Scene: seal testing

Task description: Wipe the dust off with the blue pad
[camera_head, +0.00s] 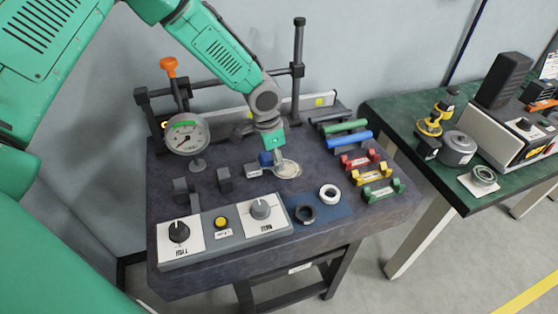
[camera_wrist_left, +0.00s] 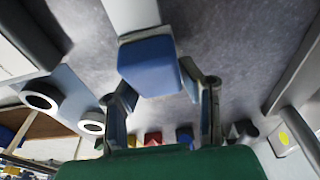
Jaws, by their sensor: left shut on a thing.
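My left gripper (camera_head: 272,156) reaches down to the middle of the dark bench. It is shut on the blue pad (camera_head: 265,159), a small blue block with a pale grey-white body (camera_head: 254,170) beside it. In the left wrist view the blue pad (camera_wrist_left: 150,66) sits between the two fingers (camera_wrist_left: 168,90), with the pale body extending toward the top. A pale, roundish patch (camera_head: 288,169), possibly the dust, lies on the bench just right of the gripper. I cannot tell whether the pad touches the bench. My right gripper is not in view.
A pressure gauge (camera_head: 187,134) stands back left. A control panel with knobs (camera_head: 222,230) lies at the front. Green, blue, red and yellow handle-like parts line the right side. A green bench (camera_head: 400,125) stands right.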

